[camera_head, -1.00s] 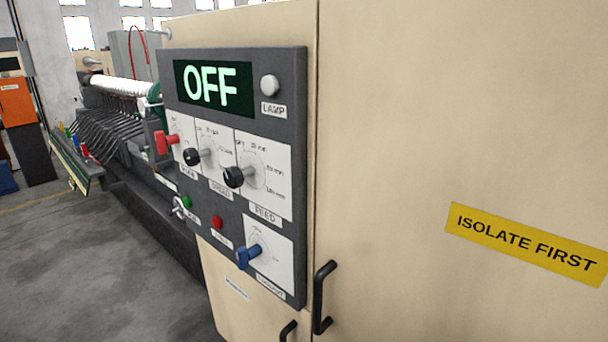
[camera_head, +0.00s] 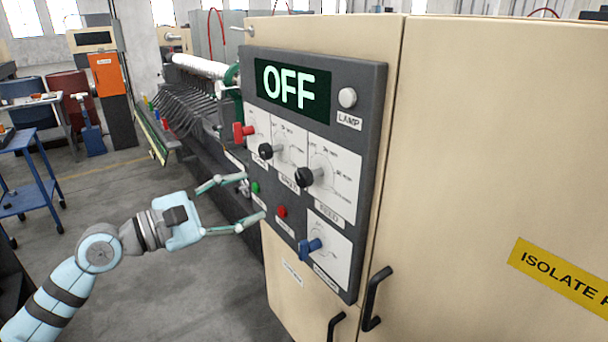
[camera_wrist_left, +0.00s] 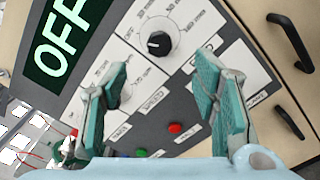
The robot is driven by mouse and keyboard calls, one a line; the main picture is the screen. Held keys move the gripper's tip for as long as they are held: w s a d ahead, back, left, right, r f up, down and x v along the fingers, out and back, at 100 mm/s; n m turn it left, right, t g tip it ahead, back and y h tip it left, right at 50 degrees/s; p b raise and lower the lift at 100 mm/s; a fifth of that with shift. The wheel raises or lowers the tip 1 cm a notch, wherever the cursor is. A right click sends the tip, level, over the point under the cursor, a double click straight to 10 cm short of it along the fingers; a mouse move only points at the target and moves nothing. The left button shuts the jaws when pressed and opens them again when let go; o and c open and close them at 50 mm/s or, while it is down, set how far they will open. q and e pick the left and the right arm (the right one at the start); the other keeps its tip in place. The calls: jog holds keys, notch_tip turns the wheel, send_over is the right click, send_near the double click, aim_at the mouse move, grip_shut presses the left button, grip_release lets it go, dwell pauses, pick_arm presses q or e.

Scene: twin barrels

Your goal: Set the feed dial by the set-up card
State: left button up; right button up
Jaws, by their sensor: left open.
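The feed dial is a black knob (camera_head: 304,177) on a white plate above the FEED label (camera_head: 329,214). In the left wrist view the feed dial (camera_wrist_left: 160,44) shows beyond and between the fingertips; its exact setting is too small to read. My left gripper (camera_head: 254,197) is open and empty, left of the panel, below and left of the feed dial, apart from it. Its teal fingers (camera_wrist_left: 162,78) frame the wrist view, the left one partly covering the speed dial area. I cannot make out a set-up card. My right gripper is not in view.
The grey panel (camera_head: 375,130) has an OFF display (camera_head: 291,88), a lamp (camera_head: 347,97), a red handle (camera_head: 243,132), the speed knob (camera_head: 266,151), green (camera_head: 255,187) and red (camera_head: 281,210) buttons and a blue knob (camera_head: 309,247). Black door handles (camera_head: 375,300) jut out below.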

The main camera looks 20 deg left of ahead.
pick_arm(q)
jog(key=p, duration=0.2)
send_near(300, 179)
jog(key=x, duration=1)
jog(key=shift+w+d, duration=0.25)
jog(key=shift+d, duration=0.05)
jog(key=shift+a, duration=0.15)
jog(key=c, duration=1.2)
jog(key=shift+o, duration=0.2)
